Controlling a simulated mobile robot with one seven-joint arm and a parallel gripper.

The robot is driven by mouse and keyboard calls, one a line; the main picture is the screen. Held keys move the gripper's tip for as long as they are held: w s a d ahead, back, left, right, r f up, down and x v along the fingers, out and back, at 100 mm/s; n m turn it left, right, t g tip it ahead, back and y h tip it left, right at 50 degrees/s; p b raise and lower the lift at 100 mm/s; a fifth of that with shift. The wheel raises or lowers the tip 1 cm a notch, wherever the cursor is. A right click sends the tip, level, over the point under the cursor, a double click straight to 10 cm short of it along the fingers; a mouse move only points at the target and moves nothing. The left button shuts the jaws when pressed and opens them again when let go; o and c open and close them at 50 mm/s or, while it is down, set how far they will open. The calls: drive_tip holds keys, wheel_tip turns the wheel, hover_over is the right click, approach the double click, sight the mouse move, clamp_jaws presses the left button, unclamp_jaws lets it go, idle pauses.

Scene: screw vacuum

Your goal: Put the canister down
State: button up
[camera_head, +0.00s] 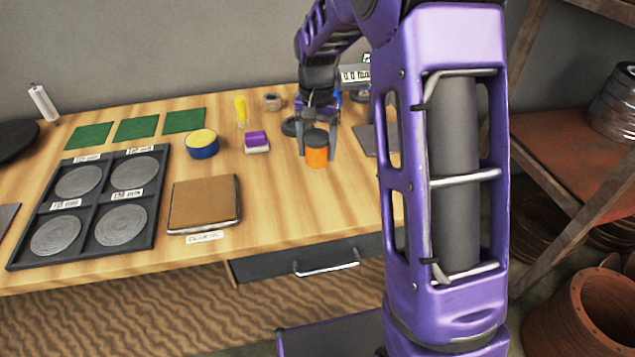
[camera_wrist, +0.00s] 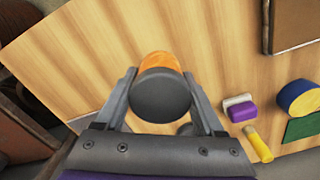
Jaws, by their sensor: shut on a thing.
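The canister (camera_head: 317,155) is orange with a dark grey lid. My gripper (camera_head: 318,146) is shut on it, with one finger on each side, over the right part of the wooden table (camera_head: 275,190). In the wrist view the dark lid of the canister (camera_wrist: 160,97) faces the camera between the two fingers of my gripper (camera_wrist: 160,100), and its orange side shows beyond. The canister looks upright. I cannot tell whether its bottom touches the table.
A black tray (camera_head: 97,199) with several round grey discs lies at the left. A brown pad (camera_head: 203,203), a blue and yellow tin (camera_head: 202,144) and a purple and white block (camera_head: 257,142) lie left of my gripper. Bare wood lies in front of the canister.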

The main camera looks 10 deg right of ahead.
sight(317, 135)
wheel_tip(317, 135, down, 8)
drive_tip(key=shift+r+b, duration=0.1)
drive_tip(key=shift+b, duration=0.5)
drive_tip(key=shift+f, duration=0.25)
drive_tip(key=o, duration=1.4)
drive_tip(key=shift+o, duration=0.2)
drive_tip(key=shift+r, duration=0.1)
wheel_tip(317, 135, up, 12)
drive_tip(key=shift+r+p, duration=0.1)
drive_tip(key=shift+p, duration=0.95)
